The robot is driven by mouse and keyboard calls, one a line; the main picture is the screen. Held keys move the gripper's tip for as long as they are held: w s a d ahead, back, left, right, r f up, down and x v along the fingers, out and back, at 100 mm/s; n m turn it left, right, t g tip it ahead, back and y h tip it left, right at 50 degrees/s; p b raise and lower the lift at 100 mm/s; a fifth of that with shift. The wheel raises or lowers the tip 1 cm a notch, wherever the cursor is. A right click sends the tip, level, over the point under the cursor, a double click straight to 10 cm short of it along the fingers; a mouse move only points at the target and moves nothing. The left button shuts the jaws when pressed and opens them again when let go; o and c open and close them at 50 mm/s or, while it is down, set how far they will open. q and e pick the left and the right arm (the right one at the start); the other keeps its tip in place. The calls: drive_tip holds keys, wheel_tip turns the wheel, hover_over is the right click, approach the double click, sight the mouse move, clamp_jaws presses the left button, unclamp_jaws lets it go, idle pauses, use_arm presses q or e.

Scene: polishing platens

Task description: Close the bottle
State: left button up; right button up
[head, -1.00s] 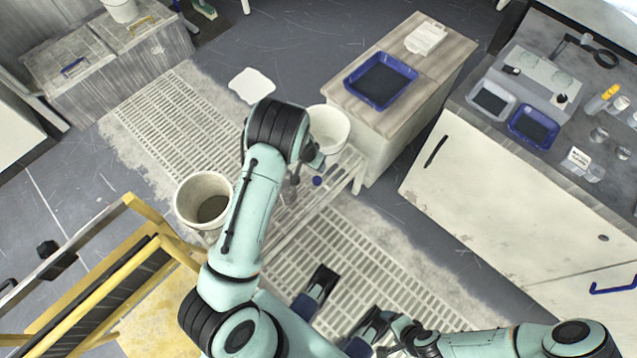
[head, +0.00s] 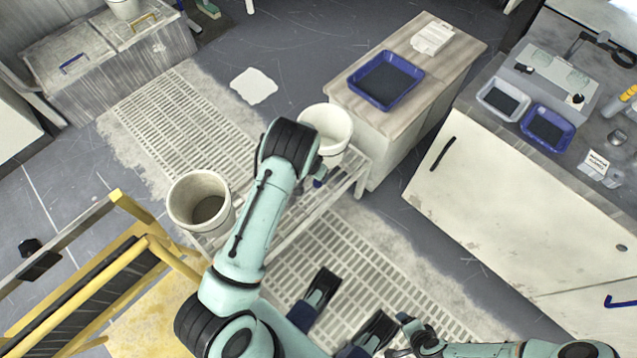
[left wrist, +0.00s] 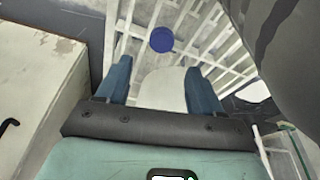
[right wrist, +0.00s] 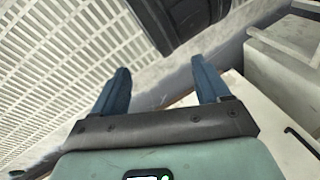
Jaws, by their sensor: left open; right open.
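A small round blue object (left wrist: 162,39), possibly a cap, shows on or above the white slatted rack in the left wrist view. A blue spot (head: 318,183) beside my left wrist in the head view may be the same thing. My left gripper (left wrist: 160,72) is open, its fingers short of the blue object; a pale rounded shape I cannot identify lies between them in the picture. My right gripper (right wrist: 158,76) is open and empty, away from the rack. A clear bottle with a yellow top (head: 629,93) stands on the right counter. Which bottle is open, I cannot tell.
A white bucket (head: 188,215) stands left of my left arm, another (head: 328,118) behind it. A blue tray (head: 365,96) lies on the wooden cabinet. The right counter holds a grey tray (head: 490,88), a blue tray (head: 528,132) and glassware. A yellow step frame (head: 150,270) is at lower left.

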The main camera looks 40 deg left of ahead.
sight(317, 183)
use_arm(q)
drive_tip(key=shift+x, duration=0.9)
use_arm(e)
drive_tip(key=shift+w+d+f, duration=0.2)
drive_tip(key=shift+w+f, duration=0.05)
drive_tip(key=shift+w, duration=0.2)
use_arm(q)
drive_tip(key=b+x, duration=0.1)
drive_tip(key=x, duration=0.1)
drive_tip(key=s+b+x, duration=0.1)
drive_tip(key=x, duration=0.1)
drive_tip(key=shift+w+f, duration=0.1)
drive_tip(key=shift+f, duration=0.35)
drive_tip(key=shift+w+f, duration=0.15)
drive_tip(key=shift+f, duration=0.15)
use_arm(e)
drive_tip(key=shift+w+d+f+h, duration=0.15)
drive_tip(key=shift+w+d+f, duration=0.15)
drive_tip(key=shift+f, duration=0.3)
drive_tip(key=shift+w+d+f+h, duration=0.15)
drive_tip(key=shift+w+d+f, duration=0.15)
drive_tip(key=shift+f, duration=0.25)
use_arm(q)
drive_tip(key=c, duration=1.1)
